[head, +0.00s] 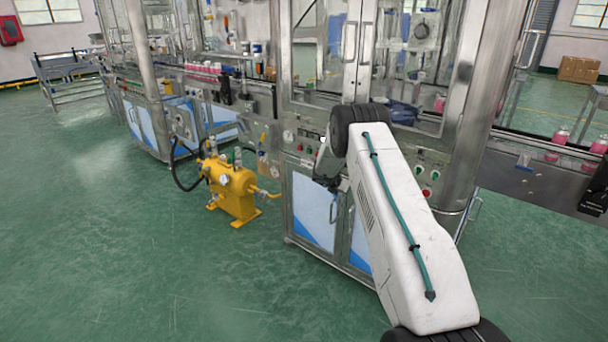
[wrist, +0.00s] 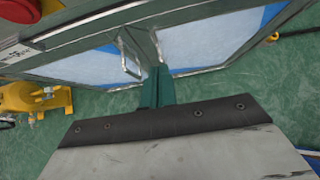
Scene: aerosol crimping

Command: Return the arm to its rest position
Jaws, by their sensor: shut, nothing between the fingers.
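My arm (head: 405,225) rises from the lower right in the head view and bends at a dark joint in front of the crimping machine. My gripper (wrist: 156,75) shows in the wrist view as narrow teal fingers held together, with nothing between them. It points toward the machine's lower cabinet doors (wrist: 205,45); whether it touches them I cannot tell. In the head view only a small dark part of the gripper end (head: 331,183) shows beside the arm, in front of the cabinet.
A yellow pump unit (head: 234,190) with a black hose stands on the floor left of the cabinet. It also shows in the wrist view (wrist: 35,98). A conveyor (head: 540,150) with pink-filled containers runs to the right. The green floor (head: 110,250) at the left is clear.

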